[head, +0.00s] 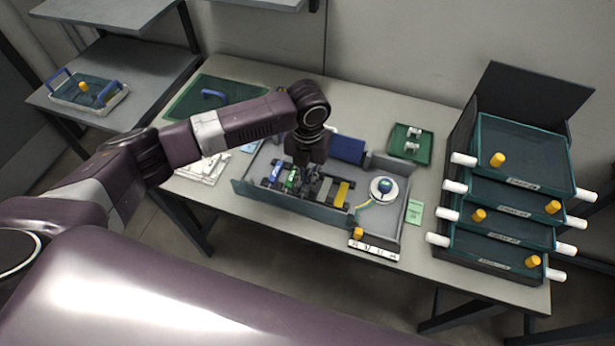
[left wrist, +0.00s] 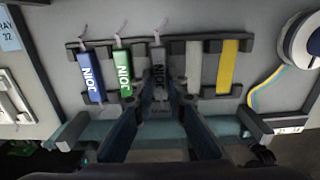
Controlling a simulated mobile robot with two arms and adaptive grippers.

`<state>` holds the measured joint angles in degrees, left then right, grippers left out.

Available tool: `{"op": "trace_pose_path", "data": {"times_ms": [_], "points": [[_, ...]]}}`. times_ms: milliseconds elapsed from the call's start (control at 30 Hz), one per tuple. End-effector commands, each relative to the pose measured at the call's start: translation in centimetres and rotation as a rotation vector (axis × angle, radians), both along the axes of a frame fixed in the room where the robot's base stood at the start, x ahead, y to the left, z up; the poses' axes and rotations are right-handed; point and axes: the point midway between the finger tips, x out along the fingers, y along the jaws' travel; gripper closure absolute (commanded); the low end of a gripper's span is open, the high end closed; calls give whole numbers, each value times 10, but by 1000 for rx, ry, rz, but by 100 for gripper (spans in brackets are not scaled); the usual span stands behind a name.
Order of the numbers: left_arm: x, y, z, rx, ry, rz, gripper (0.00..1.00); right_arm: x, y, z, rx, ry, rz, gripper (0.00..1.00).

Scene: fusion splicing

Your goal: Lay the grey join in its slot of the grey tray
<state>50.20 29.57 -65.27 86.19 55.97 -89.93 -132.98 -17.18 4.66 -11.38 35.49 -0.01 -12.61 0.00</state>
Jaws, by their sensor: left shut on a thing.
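The grey tray (head: 290,204) stands on the table, with a row of slots inside it. My left gripper (head: 305,176) points down into the tray and is shut on the dark grey join (left wrist: 159,68). In the left wrist view the fingers (left wrist: 168,88) grip the join's near part. The join lines up with the slot between the green join (left wrist: 123,72) and a light grey strip (left wrist: 193,66); I cannot tell whether it touches the slot floor. The blue join (left wrist: 92,75) lies left of the green one. My right gripper is out of view.
A yellow strip (left wrist: 229,66) fills the row's right end. A white reel (head: 383,190) with a yellow-blue cable sits in the tray's right part. A small green tray (head: 410,144) lies behind, and stacked teal trays (head: 510,185) stand at right.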

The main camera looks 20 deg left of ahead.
Motion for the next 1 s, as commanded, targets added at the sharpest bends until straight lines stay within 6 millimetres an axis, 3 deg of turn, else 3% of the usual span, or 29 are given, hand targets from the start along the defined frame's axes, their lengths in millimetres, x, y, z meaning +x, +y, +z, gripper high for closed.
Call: {"op": "trace_pose_path", "data": {"times_ms": [133, 167, 300, 667, 767, 1000], "points": [[0, 0, -4, 0, 0, 0, 100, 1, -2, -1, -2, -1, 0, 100], [0, 0, -3, 0, 0, 0, 84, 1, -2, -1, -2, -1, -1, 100], [0, 0, -3, 0, 0, 0, 70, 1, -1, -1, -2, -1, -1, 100], [1, 0, 3, 0, -1, 1, 70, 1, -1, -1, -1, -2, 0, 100], [1, 0, 16, -2, -4, 0, 70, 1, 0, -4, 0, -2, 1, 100], [2, 0, 67, -1, -5, -1, 70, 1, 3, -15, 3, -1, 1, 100]]}}
